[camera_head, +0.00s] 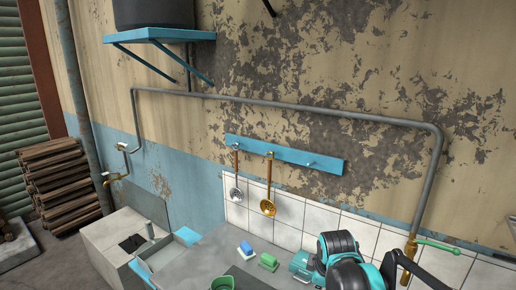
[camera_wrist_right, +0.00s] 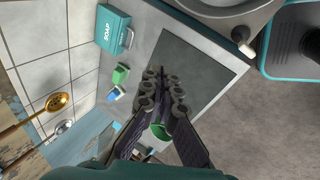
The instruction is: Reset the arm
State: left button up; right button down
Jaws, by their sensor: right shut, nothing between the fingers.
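My right arm shows at the lower right of the head view, as teal and black links above the counter; its fingertips do not show there. In the right wrist view my right gripper (camera_wrist_right: 161,78) has its dark fingers together at the tips, shut and empty. The fingers are over the grey counter and its dark slab (camera_wrist_right: 190,75). A green cup (camera_head: 222,284) stands at the bottom edge of the head view; in the wrist view a green round thing is partly hidden behind the fingers. My left gripper is not in view.
A blue sponge (camera_head: 245,248) and a green sponge (camera_head: 268,262) lie near the tiled wall. A teal soap box (camera_wrist_right: 113,30) stands beside them. A pipe with a tap (camera_head: 409,252) rises at the right.

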jog(key=s+f+m+t, duration=0.1)
jog(key=s+f+m, duration=0.1)
jog(key=s+m, duration=0.4)
jog(key=s+f+m+t+b, duration=0.1)
jog(key=s+f+m, duration=0.2)
jog(key=s+m, duration=0.4)
jog(key=s, duration=0.6)
jog(key=shift+d+m+y, duration=0.3)
jog(key=shift+d, duration=0.05)
jog(key=shift+f, duration=0.1)
